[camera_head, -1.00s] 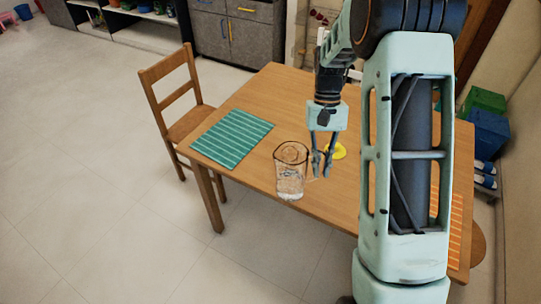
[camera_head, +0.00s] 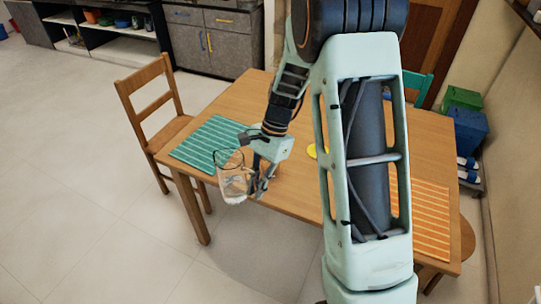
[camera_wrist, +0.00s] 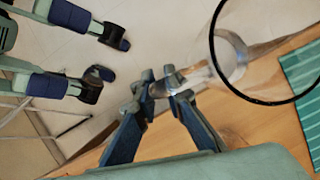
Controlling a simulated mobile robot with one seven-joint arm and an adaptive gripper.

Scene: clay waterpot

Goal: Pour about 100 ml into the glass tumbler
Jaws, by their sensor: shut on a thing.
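A clear glass jug (camera_head: 234,184) with a dark rim is at the table's front edge in the head view, slightly tilted. My gripper (camera_head: 262,185) is at its right side, shut on it. In the wrist view the jug's round dark rim (camera_wrist: 213,55) is at upper right, and my gripper (camera_wrist: 165,85) is shut on a clear part that looks like its handle. Whether the jug touches the table is unclear. I cannot make out a separate glass tumbler; my arm hides part of the table.
A wooden chair (camera_head: 150,110) stands at the left. Open floor lies in front.

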